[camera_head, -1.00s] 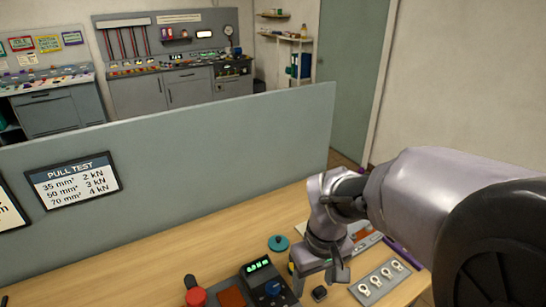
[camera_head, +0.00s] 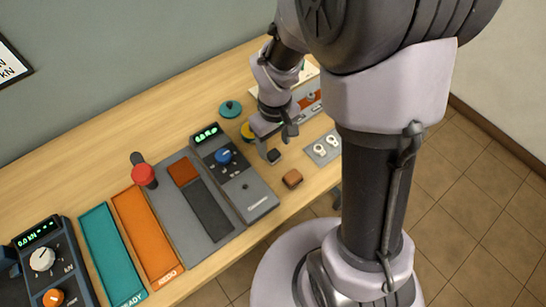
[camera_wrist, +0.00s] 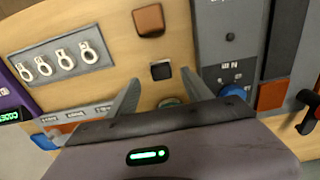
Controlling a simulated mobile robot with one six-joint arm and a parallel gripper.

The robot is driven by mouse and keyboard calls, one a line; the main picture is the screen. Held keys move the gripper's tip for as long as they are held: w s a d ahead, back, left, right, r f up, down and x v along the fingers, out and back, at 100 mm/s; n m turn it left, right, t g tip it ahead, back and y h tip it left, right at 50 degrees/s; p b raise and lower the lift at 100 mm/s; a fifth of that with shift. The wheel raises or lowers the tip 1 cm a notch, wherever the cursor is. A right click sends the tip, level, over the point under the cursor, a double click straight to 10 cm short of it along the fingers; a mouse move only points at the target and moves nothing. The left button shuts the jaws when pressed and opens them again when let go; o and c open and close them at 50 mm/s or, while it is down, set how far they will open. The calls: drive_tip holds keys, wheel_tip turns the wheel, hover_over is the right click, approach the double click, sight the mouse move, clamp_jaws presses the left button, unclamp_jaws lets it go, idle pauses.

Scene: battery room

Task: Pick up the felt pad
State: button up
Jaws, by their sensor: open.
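A small dark square block, probably the felt pad (camera_head: 273,156), lies on the wooden table. In the wrist view the dark pad (camera_wrist: 161,71) sits flat between and just beyond my fingertips. My gripper (camera_head: 277,141) is open and empty above the table beside the pad. The wrist view shows the two fingers of my gripper (camera_wrist: 160,78) spread on either side of the pad's near edge. I cannot tell how high the fingertips are above the table.
A brown block (camera_head: 292,178) lies near the table's front edge. A grey plate with ring lugs (camera_wrist: 62,59) lies on one side, a grey console with a blue knob (camera_head: 225,157) on the other. A teal disc (camera_head: 231,109) stands behind. Bare wood surrounds the pad.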

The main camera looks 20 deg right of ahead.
sight(273, 153)
wheel_tip(273, 153, down, 4)
drive_tip(key=shift+a+r+b, duration=0.1)
drive_tip(key=shift+a+b, duration=0.05)
drive_tip(key=shift+b, duration=0.6)
drive_tip(key=shift+w+r, duration=0.1)
clamp_jaws()
wheel_tip(273, 153, up, 4)
drive_tip(key=p, duration=0.3)
drive_tip(key=shift+a, duration=0.1)
drive_tip(key=s+a, duration=0.3)
drive_tip(key=s, duration=0.1)
drive_tip(key=s+a+p, duration=0.1)
drive_tip(key=s+a, duration=0.3)
drive_tip(key=s+a+r, duration=0.1)
drive_tip(key=s+a, duration=0.2)
drive_tip(key=s, duration=0.1)
drive_tip(key=shift+a+p, duration=0.15)
drive_tip(key=shift+p, duration=0.2)
